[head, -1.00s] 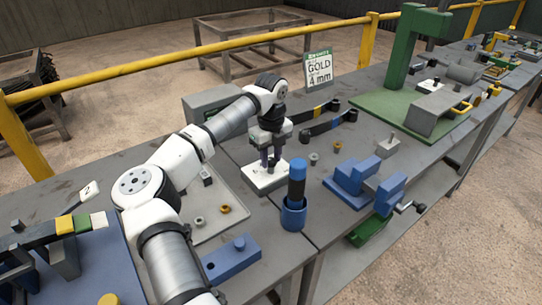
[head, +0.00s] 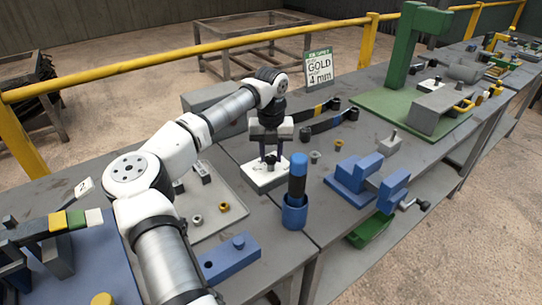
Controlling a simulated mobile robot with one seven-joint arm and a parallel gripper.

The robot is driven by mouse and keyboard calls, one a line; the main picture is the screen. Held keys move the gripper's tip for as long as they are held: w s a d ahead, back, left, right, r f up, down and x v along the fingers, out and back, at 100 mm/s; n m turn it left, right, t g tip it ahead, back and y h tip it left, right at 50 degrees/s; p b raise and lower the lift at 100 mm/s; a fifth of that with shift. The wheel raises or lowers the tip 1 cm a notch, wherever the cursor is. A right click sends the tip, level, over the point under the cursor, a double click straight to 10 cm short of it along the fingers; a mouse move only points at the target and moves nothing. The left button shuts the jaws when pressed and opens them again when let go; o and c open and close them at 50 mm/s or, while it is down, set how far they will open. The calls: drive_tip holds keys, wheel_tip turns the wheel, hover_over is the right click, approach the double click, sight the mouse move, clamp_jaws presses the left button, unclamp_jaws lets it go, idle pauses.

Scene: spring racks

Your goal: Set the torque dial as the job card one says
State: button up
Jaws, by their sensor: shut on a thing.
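The torque dial is a white plate (head: 258,184) on the bench with a small dark knob (head: 270,160) on top. My gripper (head: 271,155) points straight down over it, its two fingers on either side of the knob and closed on it. The marks on the plate are too small to read, and the fingers partly cover the knob, so I cannot tell its setting. The job card (head: 319,73) stands upright behind the bench items. Its large lines read "GOLD" and "4 mm"; its smaller lines are not legible.
A blue cup holding a blue-and-black handled tool (head: 296,180) stands close to the right of the dial. A blue vise (head: 368,184) is farther right. Two dark wrenches with coloured bands lie behind. Small nuts (head: 223,208) lie on a grey tray at the left.

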sight(271, 157)
drive_tip(key=m, duration=0.6)
drive_tip(key=shift+b, duration=0.35)
drive_tip(key=m, duration=0.6)
drive_tip(key=shift+r+m, duration=0.1)
drive_tip(key=shift+m, duration=0.3)
drive_tip(key=o, duration=1)
wheel_tip(271, 157, up, 14)
drive_tip(key=shift+f+b, duration=0.1)
drive_tip(key=shift+b, duration=0.85)
